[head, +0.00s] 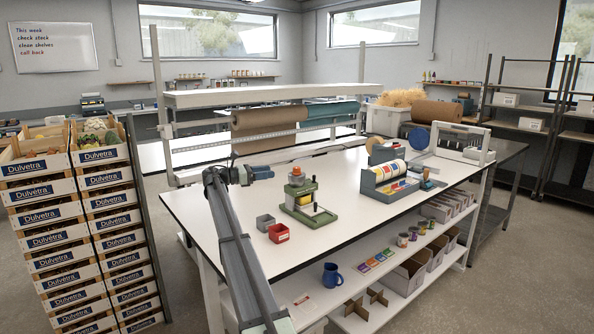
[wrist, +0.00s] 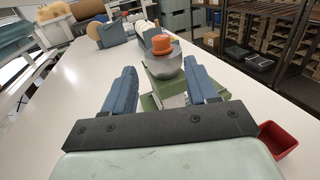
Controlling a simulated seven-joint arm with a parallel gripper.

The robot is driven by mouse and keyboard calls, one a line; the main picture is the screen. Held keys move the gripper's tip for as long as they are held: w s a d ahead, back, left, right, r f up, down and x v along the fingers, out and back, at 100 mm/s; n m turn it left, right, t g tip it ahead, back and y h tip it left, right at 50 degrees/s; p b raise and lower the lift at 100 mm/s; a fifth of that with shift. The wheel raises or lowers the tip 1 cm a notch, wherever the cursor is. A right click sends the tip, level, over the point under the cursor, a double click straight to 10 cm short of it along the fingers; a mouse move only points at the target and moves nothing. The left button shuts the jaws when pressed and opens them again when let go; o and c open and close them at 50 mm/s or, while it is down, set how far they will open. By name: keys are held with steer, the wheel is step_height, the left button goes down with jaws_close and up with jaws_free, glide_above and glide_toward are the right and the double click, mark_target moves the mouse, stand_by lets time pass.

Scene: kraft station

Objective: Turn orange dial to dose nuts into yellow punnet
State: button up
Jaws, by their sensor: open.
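The green dosing device (head: 303,196) stands on the white table and has an orange dial (head: 297,171) on top. In the wrist view the orange dial (wrist: 160,48) sits above a silver rounded part, ahead of my fingers. My gripper (head: 266,172) is open and empty, to the left of the device at about dial height in the head view. In the wrist view its two blue fingers (wrist: 160,74) are spread, with the device between and beyond them. A red punnet (head: 278,234) and a grey punnet (head: 265,222) stand left of the device.
A blue-grey label dispenser (head: 387,182) with rolls stands farther right on the white table (head: 352,222). Paper rolls (head: 270,118) hang on a rack at the back. Stacked crates (head: 72,215) stand at the left. The table between device and label dispenser is clear.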

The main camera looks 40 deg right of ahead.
mark_target(297, 169)
steer(key=x, duration=1.3)
steer(key=shift+s, duration=0.1)
steer(key=shift+c, duration=0.5)
steer(key=c, duration=0.9)
steer(key=shift+o, duration=0.2)
steer(key=shift+m+g, duration=0.3)
steer(key=shift+g, duration=0.2)
steer(key=shift+d+m+g+y, duration=0.1)
steer(key=shift+m+g+y, duration=0.65)
steer(key=shift+g, duration=0.35)
steer(key=shift+m+g+y, duration=1.75)
steer(key=shift+m+g, duration=0.1)
steer(key=shift+g, duration=0.35)
